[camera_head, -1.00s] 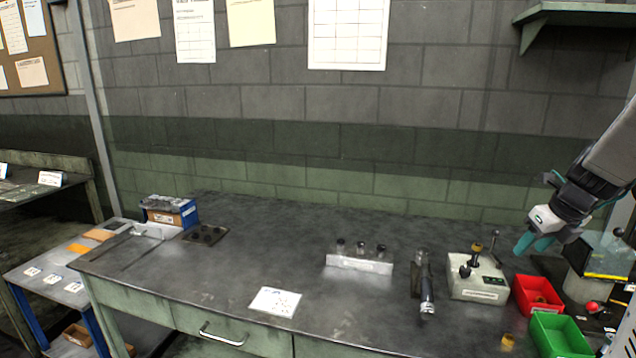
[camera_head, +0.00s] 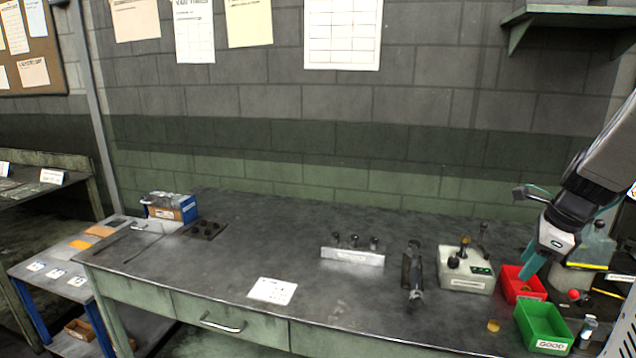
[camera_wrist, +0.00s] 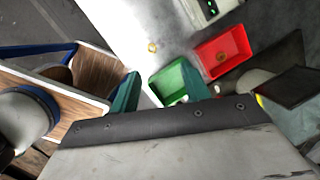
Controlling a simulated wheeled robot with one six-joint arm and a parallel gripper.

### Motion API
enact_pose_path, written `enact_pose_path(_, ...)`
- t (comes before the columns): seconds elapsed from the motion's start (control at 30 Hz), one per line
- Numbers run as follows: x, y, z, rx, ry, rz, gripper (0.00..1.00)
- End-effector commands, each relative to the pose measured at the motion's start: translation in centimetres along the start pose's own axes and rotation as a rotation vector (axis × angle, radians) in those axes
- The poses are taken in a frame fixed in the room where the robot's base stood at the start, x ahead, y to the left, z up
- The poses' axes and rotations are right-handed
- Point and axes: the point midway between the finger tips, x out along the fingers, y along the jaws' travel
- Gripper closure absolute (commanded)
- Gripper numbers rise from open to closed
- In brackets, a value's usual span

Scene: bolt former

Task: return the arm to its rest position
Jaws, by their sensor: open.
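My gripper (camera_head: 533,267) with teal fingers hangs at the right of the head view, above and beside the red bin (camera_head: 508,290). It is open, and no object shows in it. In the wrist view one teal finger (camera_wrist: 126,93) shows at the left, and the dark gripper body fills the lower part. My arm comes in from the right edge of the head view, bent downward. The red bin also shows in the wrist view (camera_wrist: 206,52), with a small brass-coloured piece inside.
A green bin (camera_head: 541,318) labelled GOOD stands in front of the red bin. A grey device (camera_head: 466,276), a dark upright tool (camera_head: 413,275) and a white rack (camera_head: 352,257) stand to the left. A brass-coloured piece (camera_head: 493,325) lies on the table. A shelf (camera_head: 570,14) juts out above.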

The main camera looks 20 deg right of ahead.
Motion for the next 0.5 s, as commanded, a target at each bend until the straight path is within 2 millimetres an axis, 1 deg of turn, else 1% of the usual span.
enact_pose_path(0.07,-0.3,2.2,1.1,-0.204,0.010,0.037,0.53)
enact_pose_path(0.17,-0.9,6.2,3.2,-0.568,0.017,0.100,0.53)
enact_pose_path(0.2,-1.2,8.1,4.2,-0.737,0.017,0.128,0.53)
enact_pose_path(0.27,-1.8,11.2,5.5,-0.998,0.015,0.171,0.53)
enact_pose_path(0.3,-2.2,13.3,6.3,-1.178,0.012,0.200,0.53)
enact_pose_path(0.33,-2.5,15.0,6.9,-1.316,0.010,0.222,0.53)
enact_pose_path(0.4,-3.3,18.7,7.8,-1.613,0.003,0.265,0.53)
enact_pose_path(0.5,-4.1,23.2,8.4,-1.962,-0.001,0.311,0.53)
